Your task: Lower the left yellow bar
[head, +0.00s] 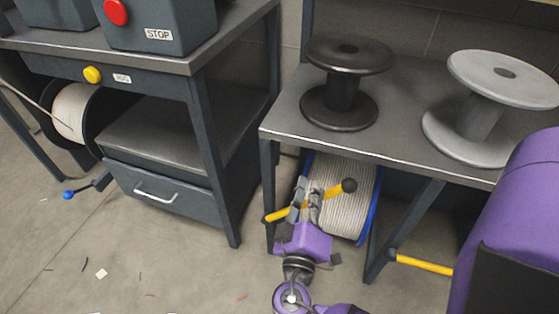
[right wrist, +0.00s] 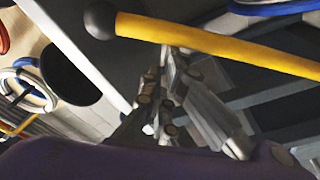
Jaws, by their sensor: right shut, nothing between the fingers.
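The left yellow bar (head: 333,191) slants up to the right in front of a cable reel under the right bench, with a black knob (head: 349,185) at its upper end. My right gripper (head: 307,190) is at the bar's middle and hides part of it. Its fingers are shut with nothing between them. In the right wrist view the bar (right wrist: 215,43) crosses just beyond the fingertips (right wrist: 168,62); whether they touch it I cannot tell. A second yellow bar (head: 425,265) lies lower to the right, partly hidden. My left gripper is not in view.
The white cable reel (head: 345,172) with blue rims sits behind the bar, between bench legs. A black spool (head: 347,57) and a grey spool (head: 497,70) stand on the bench. A left workbench (head: 190,62) carries a red button and a drawer. The floor between is mostly clear.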

